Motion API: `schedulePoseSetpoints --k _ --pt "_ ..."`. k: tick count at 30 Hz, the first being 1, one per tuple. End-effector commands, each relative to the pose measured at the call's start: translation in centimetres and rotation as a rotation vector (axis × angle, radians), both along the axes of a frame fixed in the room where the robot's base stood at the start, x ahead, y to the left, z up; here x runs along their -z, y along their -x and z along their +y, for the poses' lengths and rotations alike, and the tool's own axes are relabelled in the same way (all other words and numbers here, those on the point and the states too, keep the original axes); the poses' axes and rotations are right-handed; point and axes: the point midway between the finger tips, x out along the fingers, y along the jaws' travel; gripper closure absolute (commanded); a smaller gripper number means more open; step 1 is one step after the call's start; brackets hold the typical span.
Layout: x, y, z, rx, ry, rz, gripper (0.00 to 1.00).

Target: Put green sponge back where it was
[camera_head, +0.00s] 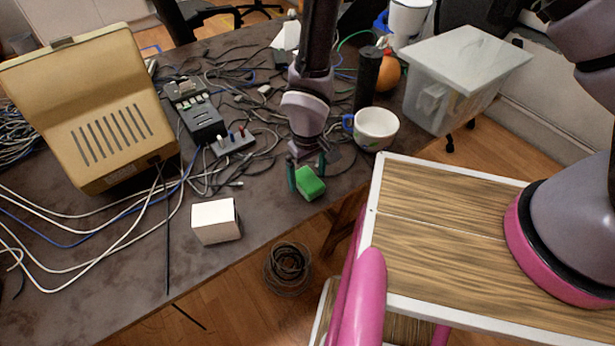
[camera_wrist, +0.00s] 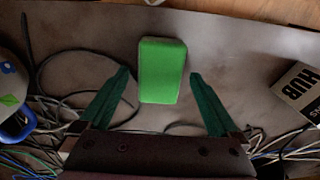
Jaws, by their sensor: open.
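The green sponge (camera_head: 310,183) lies on the dark table near its front edge, below my gripper. In the wrist view the sponge (camera_wrist: 162,70) sits between and slightly beyond the two green fingertips, with a gap on each side. My gripper (camera_head: 307,174) is open over the sponge, and its spread fingers also show in the wrist view (camera_wrist: 159,76). Whether the fingers are level with the sponge is hard to tell.
A white mug (camera_head: 376,128) stands right of my gripper, beside a black cylinder (camera_head: 367,80) and an orange (camera_head: 388,72). A white box (camera_head: 215,221) sits front left; the wrist view shows a box marked HUB (camera_wrist: 297,92). Cables and a power strip (camera_head: 233,143) lie behind.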

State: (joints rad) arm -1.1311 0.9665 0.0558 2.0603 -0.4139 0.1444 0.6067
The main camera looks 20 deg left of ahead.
Motion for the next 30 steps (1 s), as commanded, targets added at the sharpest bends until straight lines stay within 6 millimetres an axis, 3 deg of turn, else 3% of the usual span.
schedulePoseSetpoints --k 9,13,18,26,30 --pt "-6.9 -0.1 0.1 0.002 -0.006 -0.002 0.03" --pt "-9.0 0.0 0.1 0.001 -0.004 -0.001 0.03" --pt "-10.4 -0.1 0.0 0.001 -0.003 -0.001 0.03" --pt "-10.7 0.0 0.0 0.0 -0.001 -0.001 0.03" --pt "-12.4 -1.6 -0.4 0.034 -0.015 -0.013 0.03"
